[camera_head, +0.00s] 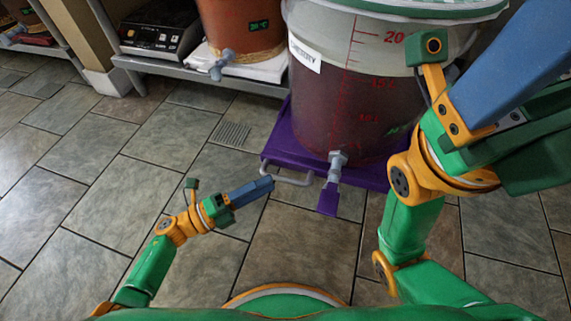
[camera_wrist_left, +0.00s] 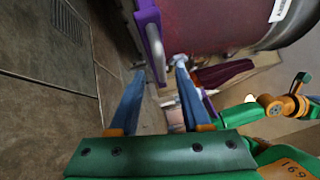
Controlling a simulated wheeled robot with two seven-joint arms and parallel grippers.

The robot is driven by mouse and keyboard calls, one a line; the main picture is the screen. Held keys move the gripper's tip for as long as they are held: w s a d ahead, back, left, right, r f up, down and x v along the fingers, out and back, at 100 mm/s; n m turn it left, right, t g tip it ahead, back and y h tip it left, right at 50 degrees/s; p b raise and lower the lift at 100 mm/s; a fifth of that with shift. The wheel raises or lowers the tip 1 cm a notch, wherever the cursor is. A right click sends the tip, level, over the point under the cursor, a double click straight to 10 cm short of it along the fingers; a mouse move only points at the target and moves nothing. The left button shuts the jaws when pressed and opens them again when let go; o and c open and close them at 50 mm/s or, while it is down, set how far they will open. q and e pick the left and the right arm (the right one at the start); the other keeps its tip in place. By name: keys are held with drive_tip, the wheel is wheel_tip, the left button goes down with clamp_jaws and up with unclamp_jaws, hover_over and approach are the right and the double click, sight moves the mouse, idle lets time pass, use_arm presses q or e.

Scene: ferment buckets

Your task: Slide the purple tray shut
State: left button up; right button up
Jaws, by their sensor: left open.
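The purple tray (camera_head: 278,141) sticks out from under a large bucket of dark red liquid (camera_head: 337,110), which stands on it. A grey bar handle (camera_head: 287,177) is on its front left; it also shows in the wrist view (camera_wrist_left: 154,45). My left gripper (camera_head: 268,185) is just left of the handle, low over the floor. In the wrist view its blue fingers (camera_wrist_left: 159,73) are apart, with the handle's end between them in the picture; contact is not clear. My right gripper (camera_head: 515,65) is raised at the upper right, its tips cut off by the frame.
A grey tap (camera_head: 337,160) with a purple lever (camera_head: 328,198) hangs from the bucket over the tray's front, right of the handle. A low shelf (camera_head: 190,72) at the back holds an orange-brown bucket (camera_head: 240,30) and a black appliance (camera_head: 158,30). The tiled floor at left is clear.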

sight(281, 176)
use_arm(q)
drive_tip(key=b+x, duration=0.1)
drive_tip(key=x, duration=0.3)
drive_tip(key=shift+d+r, duration=0.1)
drive_tip(key=shift+d, duration=0.3)
clamp_jaws()
drive_tip(key=shift+w, duration=0.1)
idle(0.9)
